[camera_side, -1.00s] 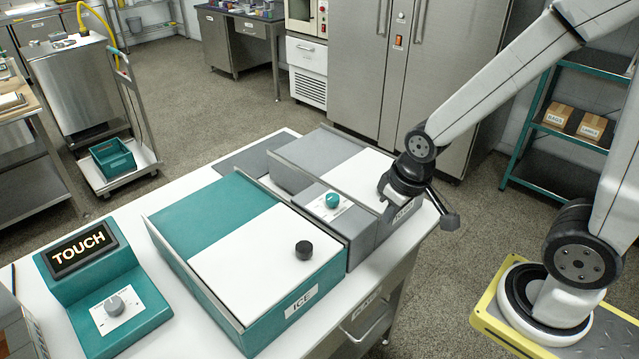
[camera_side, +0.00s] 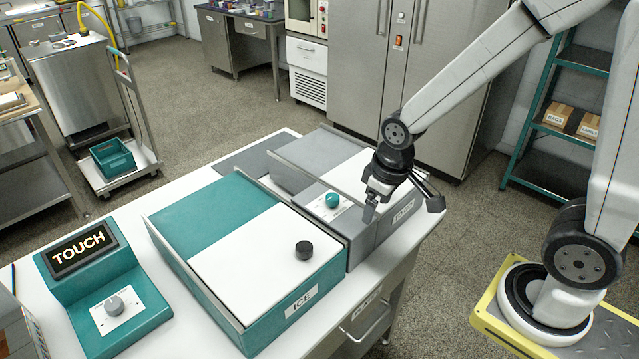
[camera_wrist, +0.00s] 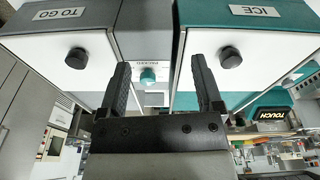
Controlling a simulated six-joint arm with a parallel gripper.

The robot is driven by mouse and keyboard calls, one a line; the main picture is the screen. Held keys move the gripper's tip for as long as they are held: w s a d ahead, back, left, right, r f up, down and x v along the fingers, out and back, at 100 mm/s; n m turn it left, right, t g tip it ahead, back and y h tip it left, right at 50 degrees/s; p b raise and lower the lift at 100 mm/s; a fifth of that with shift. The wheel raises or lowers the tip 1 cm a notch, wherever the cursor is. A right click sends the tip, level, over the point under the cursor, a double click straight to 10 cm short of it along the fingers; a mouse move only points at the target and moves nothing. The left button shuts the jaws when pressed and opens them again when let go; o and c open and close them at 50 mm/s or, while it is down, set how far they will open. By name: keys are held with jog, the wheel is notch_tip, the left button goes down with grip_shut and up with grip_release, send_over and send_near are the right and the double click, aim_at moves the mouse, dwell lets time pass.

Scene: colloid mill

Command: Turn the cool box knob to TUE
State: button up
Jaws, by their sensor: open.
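A teal knob (camera_side: 332,200) stands on a small white plate between the TO GO box and the ICE box; it looks like the cool box knob. The plate's marks are too small to read, so I cannot tell its setting. In the wrist view the teal knob (camera_wrist: 148,76) shows between my fingers, farther off. My gripper (camera_side: 371,208) is open and empty, above and to the right of the knob in the side view, apart from it. Its fingers (camera_wrist: 160,64) point toward the boxes in the wrist view.
The ICE box (camera_side: 262,248) has a black knob (camera_side: 304,250) on its white lid. The TO GO box (camera_side: 392,220) stands to the right. Raised panels flank the teal knob. A TOUCH console (camera_side: 95,285) with a grey knob (camera_side: 114,306) stands at the left.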

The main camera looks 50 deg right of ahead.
aim_at(331, 197)
jog(key=w+n+g+h, duration=0.3)
jog(key=w+n+g, duration=0.2)
jog(key=w, duration=1.1)
jog(key=shift+w+d+n, duration=0.15)
jog(key=shift+w+n, duration=0.1)
jog(key=shift+n, duration=1.15)
jog(key=shift+f, duration=0.15)
jog(key=shift+x, duration=3.85)
grip_shut()
